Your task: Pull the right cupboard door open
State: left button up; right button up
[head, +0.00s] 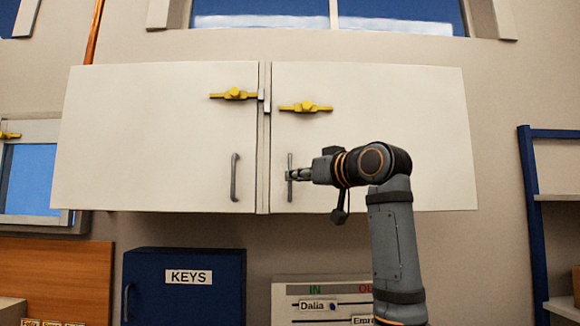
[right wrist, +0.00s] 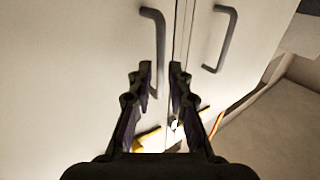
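The right cupboard door (head: 400,130) is a white panel and stands shut beside the left door (head: 150,140). Its grey vertical bar handle (head: 290,195) is near its inner edge. My right gripper (head: 290,175) is at this handle, reaching in from the right. In the right wrist view, the gripper's two dark fingers (right wrist: 160,72) are apart, with the right door's handle (right wrist: 157,45) seen between their tips. A gap shows beside the bar; I cannot tell whether a finger touches it. My left gripper is not in view.
The left door's handle (head: 235,178) is close by. Yellow latches (head: 233,94) (head: 305,107) sit on both doors. A blue KEYS cabinet (head: 185,295) and a white IN/OUT board (head: 290,300) are below. A blue-framed shelf (head: 530,200) stands at the right.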

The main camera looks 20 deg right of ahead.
aim_at(290, 194)
jog(key=p+x, duration=0.1)
jog(key=x, duration=0.2)
jog(key=shift+w+a+r+p, duration=0.1)
jog(key=shift+w+a+p, duration=0.05)
jog(key=shift+w+p, duration=0.15)
jog(key=shift+w, duration=0.15)
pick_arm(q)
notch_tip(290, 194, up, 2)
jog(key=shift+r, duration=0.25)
pick_arm(e)
jog(key=shift+c, duration=0.4)
grip_shut()
